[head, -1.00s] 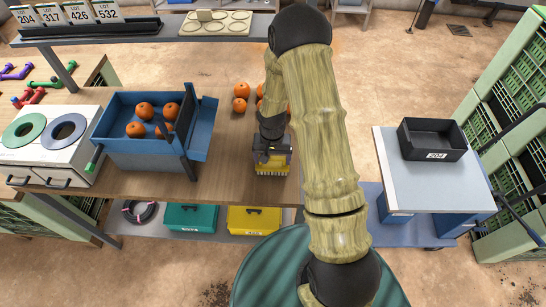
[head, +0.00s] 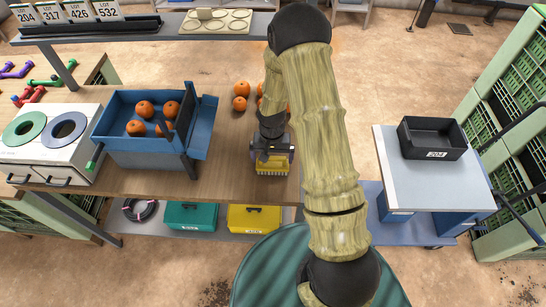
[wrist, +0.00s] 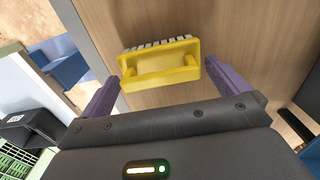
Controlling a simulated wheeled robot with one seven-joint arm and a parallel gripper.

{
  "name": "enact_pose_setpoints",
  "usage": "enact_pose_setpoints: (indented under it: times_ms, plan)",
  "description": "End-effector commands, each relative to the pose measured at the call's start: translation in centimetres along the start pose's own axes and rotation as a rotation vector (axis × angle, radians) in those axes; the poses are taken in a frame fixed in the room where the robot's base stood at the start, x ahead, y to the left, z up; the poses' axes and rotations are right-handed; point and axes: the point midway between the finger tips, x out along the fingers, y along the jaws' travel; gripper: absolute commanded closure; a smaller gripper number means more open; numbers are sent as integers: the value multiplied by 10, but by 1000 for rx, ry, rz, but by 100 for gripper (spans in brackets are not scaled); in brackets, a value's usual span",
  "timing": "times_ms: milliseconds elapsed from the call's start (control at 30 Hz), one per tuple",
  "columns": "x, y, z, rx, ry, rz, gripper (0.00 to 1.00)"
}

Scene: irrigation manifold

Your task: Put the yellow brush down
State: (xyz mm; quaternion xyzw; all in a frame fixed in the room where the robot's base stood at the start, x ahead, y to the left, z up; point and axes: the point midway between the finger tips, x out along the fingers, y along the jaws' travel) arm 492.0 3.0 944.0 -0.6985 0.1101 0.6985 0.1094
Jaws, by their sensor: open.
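The yellow brush (head: 272,169) lies on the wooden table near its front edge, bristles toward the front. In the wrist view the brush (wrist: 160,65) shows its yellow back and handle, with pale bristles along its far side. My gripper (head: 272,152) is just above and behind the brush in the head view. In the wrist view my gripper's purple fingers (wrist: 165,88) are spread wide, one on each side of the brush, with gaps between them and it. The gripper is open and holds nothing.
A blue tilted bin (head: 150,150) with several oranges stands left on the table (head: 232,180). More oranges (head: 240,96) lie behind my gripper, partly hidden by my arm. A white unit with two round openings (head: 48,145) is further left. A side table (head: 430,185) with a black tray (head: 432,138) stands right.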

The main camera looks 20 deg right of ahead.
Motion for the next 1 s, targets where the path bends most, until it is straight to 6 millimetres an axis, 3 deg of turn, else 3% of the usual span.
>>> enact_pose_setpoints:
  times_ms: [700,1000]
  plan:
    - [-103,2,-2,5,4,-1,0]
    - [-114,1,0,2,-1,0,0]
